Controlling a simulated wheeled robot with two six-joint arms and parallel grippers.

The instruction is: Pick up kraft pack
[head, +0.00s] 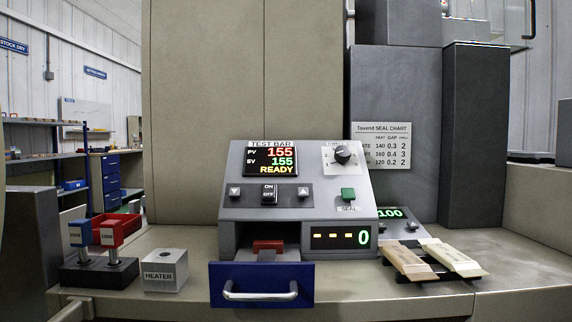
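The kraft pack (409,261) is the brown, flat, narrow one of two packs at the right of the counter. It lies slantwise across a low black rack (432,275). A paler, whitish pack (452,257) with tan ends lies beside it on the right, on the same rack. Neither of my grippers shows in the head view, and nothing is touching the packs.
The test bar machine (221,197) stands mid-counter, its display reading 155, 155, READY. Its blue-fronted drawer (262,273) sticks out below. A small device (391,213) reading 100 sits behind the rack. A HEATER block (165,267) and red and blue handled tools (105,231) stand left.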

